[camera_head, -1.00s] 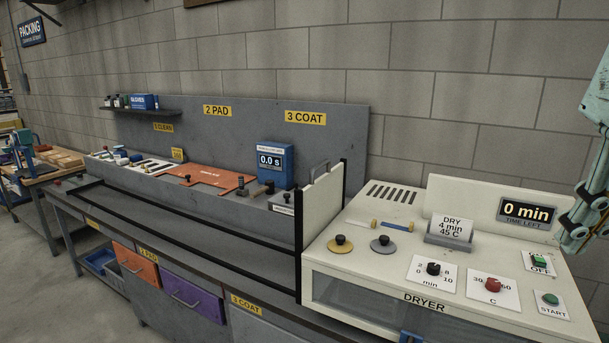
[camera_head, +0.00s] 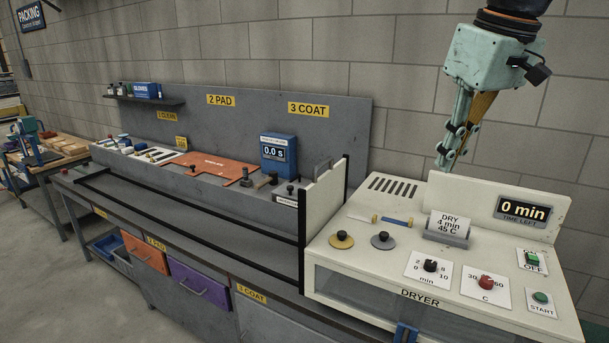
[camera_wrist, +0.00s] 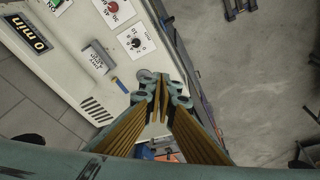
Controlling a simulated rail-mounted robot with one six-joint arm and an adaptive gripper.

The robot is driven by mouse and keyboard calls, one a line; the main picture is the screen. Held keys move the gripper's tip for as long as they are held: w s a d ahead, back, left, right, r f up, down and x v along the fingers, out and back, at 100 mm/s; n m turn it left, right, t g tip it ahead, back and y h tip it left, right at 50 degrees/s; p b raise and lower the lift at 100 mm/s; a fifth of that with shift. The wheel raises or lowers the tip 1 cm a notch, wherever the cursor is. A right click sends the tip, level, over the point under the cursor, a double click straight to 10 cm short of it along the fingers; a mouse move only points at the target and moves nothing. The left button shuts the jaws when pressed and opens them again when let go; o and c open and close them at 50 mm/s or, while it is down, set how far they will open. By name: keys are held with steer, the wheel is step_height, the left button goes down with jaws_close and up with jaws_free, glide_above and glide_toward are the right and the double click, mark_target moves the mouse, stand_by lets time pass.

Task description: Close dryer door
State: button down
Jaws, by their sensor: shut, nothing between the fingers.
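The dryer (camera_head: 400,220) is a cream cabinet at the right of the head view, with a windowed front. At its left end an upright cream panel (camera_head: 322,212) with black edge rails and a grey handle on top stands above the cabinet top; it looks like the raised dryer door. My gripper (camera_head: 446,160) is shut and empty, pointing down above the back of the dryer, right of the panel and apart from it. In the wrist view the shut fingers (camera_wrist: 160,90) show over the dryer's edge. The panel is not clear in the wrist view.
On the dryer top stand a DRY card holder (camera_head: 447,233), knobs, a START button (camera_head: 541,297) and the time display (camera_head: 522,211). A grey bench (camera_head: 200,215) with a black rail, pads and a blue timer box (camera_head: 278,155) lies left. The wall is behind.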

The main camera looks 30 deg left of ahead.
steer(key=w+a+f+n+g+p, duration=0.1)
steer(key=w+a+n+p, duration=0.2)
steer(key=a, duration=1.3)
steer(key=w+a+f+n+g+y+p, duration=0.1)
steer(key=w+a+n+p, duration=0.3)
steer(key=a, duration=1.2)
steer(key=shift+w+a+f+p, duration=0.4)
steer(key=shift+w+p, duration=0.4)
steer(key=shift+w, duration=0.35)
steer(key=shift+f, duration=0.1)
steer(key=p, duration=0.1)
glide_above(305, 190)
step_height(305, 190, down, 11)
steer(key=shift+r, duration=0.15)
steer(key=shift+f+p, duration=0.3)
steer(key=shift+f, duration=1)
